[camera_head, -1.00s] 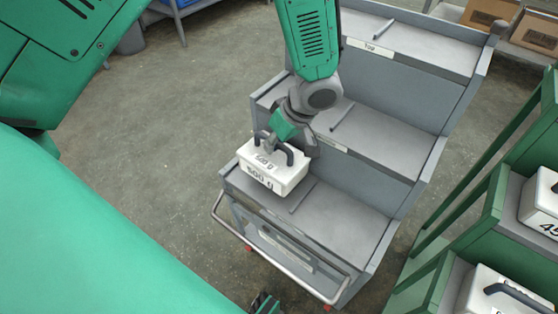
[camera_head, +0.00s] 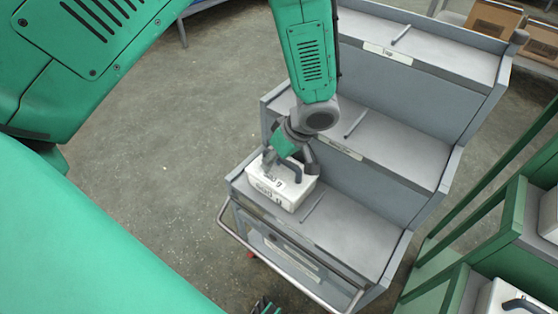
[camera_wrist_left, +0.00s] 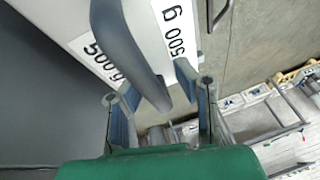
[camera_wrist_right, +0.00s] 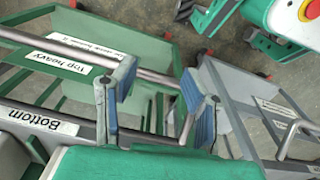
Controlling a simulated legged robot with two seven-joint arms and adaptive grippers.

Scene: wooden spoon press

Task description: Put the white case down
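The white case (camera_head: 281,186), labelled 500 g with a dark handle, sits on the lowest shelf (camera_head: 355,236) of the grey stepped cart, at its left end. It appears to rest flat there. My left gripper (camera_head: 290,162) is right above it, at the handle. In the left wrist view the handle (camera_wrist_left: 128,50) passes between the two fingers (camera_wrist_left: 160,90), which stand apart with gaps beside it. The left gripper looks open around the handle. My right gripper (camera_wrist_right: 158,85) is open and empty; only a bit of it shows at the bottom edge of the head view.
A thin divider (camera_head: 312,205) lies just right of the case. The cart's higher shelves (camera_head: 385,145) rise behind, and a metal handrail (camera_head: 275,262) runs along its front. A green rack (camera_head: 480,245) with more white cases stands at the right.

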